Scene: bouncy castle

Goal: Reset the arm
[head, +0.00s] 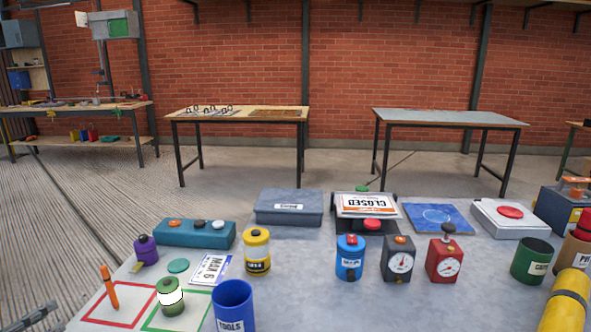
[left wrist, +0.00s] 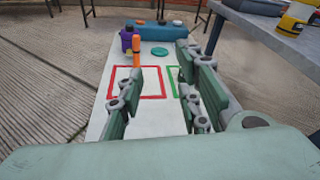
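My left gripper (head: 35,318) shows only in part at the bottom left corner of the head view, beside the table's left edge. In the left wrist view its two green-grey fingers (left wrist: 160,100) are spread apart with nothing between them. Beyond the fingers an orange stick-like object (head: 109,287) stands upright in the red square outline (head: 85,318). A green canister with a white band (head: 171,297) stands in the green square outline (head: 150,325); the right finger seems to hide it in the left wrist view. My right gripper is not in view.
The table (head: 310,290) also holds a blue tools cup (head: 233,305), a yellow canister (head: 257,251), a purple canister (head: 146,250), a teal box (head: 194,233), gauges and a yellow cylinder (head: 567,303). Floor (head: 50,220) lies open left of the table.

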